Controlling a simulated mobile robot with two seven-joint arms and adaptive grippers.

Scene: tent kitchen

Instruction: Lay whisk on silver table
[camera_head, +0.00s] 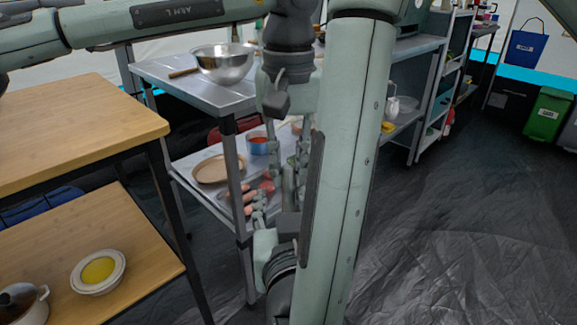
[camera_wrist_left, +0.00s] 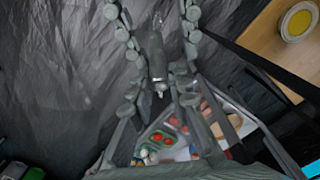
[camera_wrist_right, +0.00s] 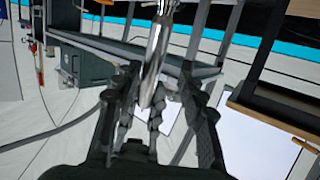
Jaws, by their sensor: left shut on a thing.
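My left gripper (camera_head: 290,155) points down in front of the silver table (camera_head: 190,82) in the head view. It is shut on what looks like the whisk. A slim grey metal piece shows between its fingers in the left wrist view (camera_wrist_left: 157,60). A shiny metal handle (camera_wrist_right: 158,55) shows in the right wrist view. I cannot make out the whisk's wires. My right gripper (camera_head: 263,205) points up from below, close to the left one. Its fingers (camera_wrist_right: 150,108) are beside the handle's end. Whether they touch it is unclear.
A metal bowl (camera_head: 224,62) stands on the silver table. The shelf (camera_head: 182,165) below holds a round tray (camera_head: 215,168), a blue-and-red tin (camera_head: 257,143) and food. A wooden table (camera_head: 75,125) is at left, with a yellow-filled bowl (camera_head: 98,271) on its shelf.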

